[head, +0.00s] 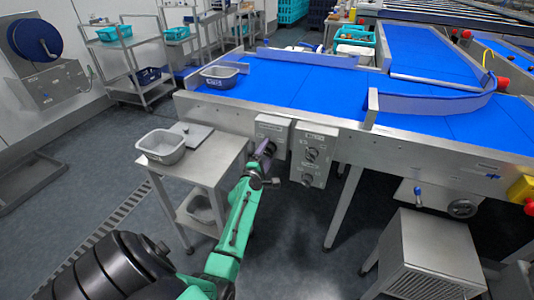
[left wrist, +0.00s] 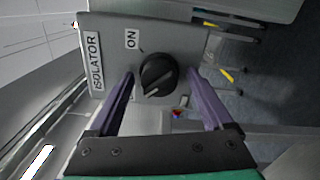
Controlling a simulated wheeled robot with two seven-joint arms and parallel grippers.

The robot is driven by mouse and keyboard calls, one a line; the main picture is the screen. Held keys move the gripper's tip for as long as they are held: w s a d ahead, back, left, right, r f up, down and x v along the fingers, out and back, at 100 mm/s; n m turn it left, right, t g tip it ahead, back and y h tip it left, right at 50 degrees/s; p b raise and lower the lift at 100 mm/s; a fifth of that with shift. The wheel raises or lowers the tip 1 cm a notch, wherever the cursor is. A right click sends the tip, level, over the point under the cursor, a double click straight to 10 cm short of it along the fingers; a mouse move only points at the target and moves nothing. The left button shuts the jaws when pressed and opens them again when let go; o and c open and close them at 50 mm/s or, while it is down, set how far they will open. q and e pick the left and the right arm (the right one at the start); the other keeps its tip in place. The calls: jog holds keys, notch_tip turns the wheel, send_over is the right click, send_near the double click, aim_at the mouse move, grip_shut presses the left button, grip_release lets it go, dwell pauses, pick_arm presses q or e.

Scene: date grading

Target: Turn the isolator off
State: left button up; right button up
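The isolator is a grey box (head: 271,129) on the front side of the blue conveyor, left of a second control box. In the left wrist view its plate (left wrist: 108,62) carries labels "ISOLATOR" and "ON" and a round black rotary knob (left wrist: 158,72). A pale mark on the knob points to the picture's lower left, not straight at the "ON" label. My left gripper (head: 265,149) is in front of the isolator. In the left wrist view its purple fingers (left wrist: 160,80) are apart, one to each side of the knob, with visible gaps. My right gripper is not in view.
The second control box (head: 315,154) with knobs hangs close to the right. A steel side table (head: 205,153) with a grey tub (head: 161,147) stands left of my left forearm. A grey tub (head: 219,76) sits on the conveyor (head: 300,86). Floor is open at the left.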

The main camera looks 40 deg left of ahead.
pick_arm(q)
jog(key=v, duration=1.4)
jog(key=shift+s, duration=0.3)
jog(key=shift+d, duration=0.2)
jog(key=s+d+f+m+g+h+p, duration=0.2)
jog(key=s+d+f+m+g+h, duration=0.3)
jog(key=f, duration=0.7)
jog(key=s+d+f+m+g+h+p, duration=0.1)
jog(key=s+d+f+m+g+p, duration=0.15)
jog(key=d+f+m, duration=0.75)
jog(key=s+a+f+m+g+p, duration=0.1)
jog(key=s+f+m+g, duration=0.3)
jog(key=s, duration=0.8)
jog(key=s+a+f+m+g+p, duration=0.1)
jog(key=s+f+m+g+p, duration=0.1)
jog(key=s+f+m+g, duration=0.2)
jog(key=s+f+m, duration=0.3)
jog(key=s+f, duration=0.3)
jog(key=s, duration=0.3)
jog(key=shift+m, duration=0.4)
